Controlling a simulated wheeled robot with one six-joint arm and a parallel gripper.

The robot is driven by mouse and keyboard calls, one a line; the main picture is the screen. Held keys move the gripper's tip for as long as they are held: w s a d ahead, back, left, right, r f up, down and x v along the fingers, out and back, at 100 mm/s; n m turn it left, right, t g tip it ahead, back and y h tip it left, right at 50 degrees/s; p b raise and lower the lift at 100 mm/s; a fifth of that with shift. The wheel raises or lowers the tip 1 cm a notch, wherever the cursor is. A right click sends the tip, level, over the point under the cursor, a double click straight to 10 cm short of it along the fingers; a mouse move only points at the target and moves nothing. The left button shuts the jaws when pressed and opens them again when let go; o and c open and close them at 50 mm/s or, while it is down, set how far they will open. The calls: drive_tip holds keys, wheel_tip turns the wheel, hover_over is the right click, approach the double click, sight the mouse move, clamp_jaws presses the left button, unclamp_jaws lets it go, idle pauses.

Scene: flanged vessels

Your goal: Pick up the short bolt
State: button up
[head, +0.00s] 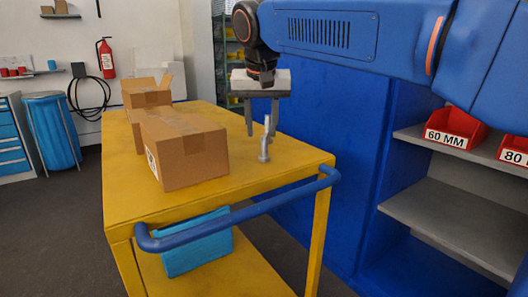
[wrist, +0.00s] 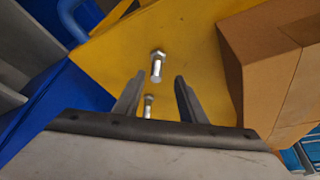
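Two silver hex bolts stand on the yellow cart top. In the wrist view one bolt (wrist: 157,66) shows just beyond the fingertips, its hex head away from me. A second, smaller-looking bolt (wrist: 148,104) shows between the fingers, close to the palm edge. In the head view the nearer bolt (head: 264,154) stands near the cart's front right, and the other overlaps it from behind. I cannot tell for sure which is the short one. My gripper (head: 262,133) points down above the cart, open and empty; its fingers also show in the wrist view (wrist: 157,79).
Cardboard boxes (head: 188,155) stand on the yellow cart (head: 245,189), left of the bolts. A blue handle (head: 240,213) runs along the cart's front edge. A blue cabinet with shelves (head: 440,188) and red bins (head: 455,128) is at the right.

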sight(264, 136)
drive_tip(key=shift+d+x, duration=0.2)
drive_tip(key=shift+x, duration=1.35)
drive_tip(key=shift+d+x, duration=0.15)
drive_tip(key=shift+x, duration=1.4)
drive_tip(key=shift+w, duration=0.1)
clamp_jaws()
